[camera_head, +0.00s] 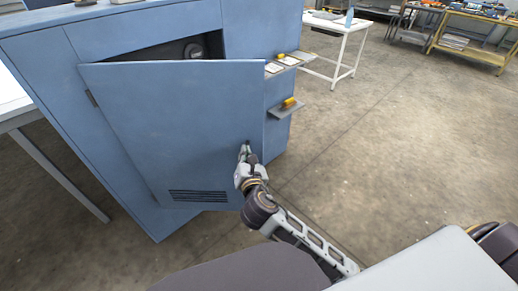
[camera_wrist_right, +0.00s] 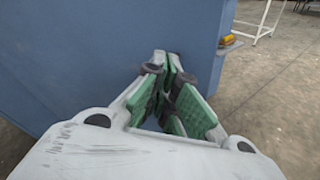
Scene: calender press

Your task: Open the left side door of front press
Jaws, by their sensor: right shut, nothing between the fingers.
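The blue press (camera_head: 190,33) stands at the upper left in the head view. Its side door (camera_head: 165,120) is hinged on its left edge and stands partly open, with a dark gap along the top. The door has a slotted vent near its bottom. My right gripper (camera_head: 245,148) is at the door's right edge, and its fingers are shut with nothing between them. In the right wrist view, the gripper (camera_wrist_right: 175,75) is right against or just in front of the blue door (camera_wrist_right: 100,55); I cannot tell if it touches. My left gripper is not in view.
Small shelves with yellow items (camera_head: 289,104) stick out from the press's right side. A white table (camera_head: 345,25) stands behind at the right, and workbenches (camera_head: 465,35) are farther back. A white table (camera_head: 15,105) is at the left edge. The concrete floor at right is clear.

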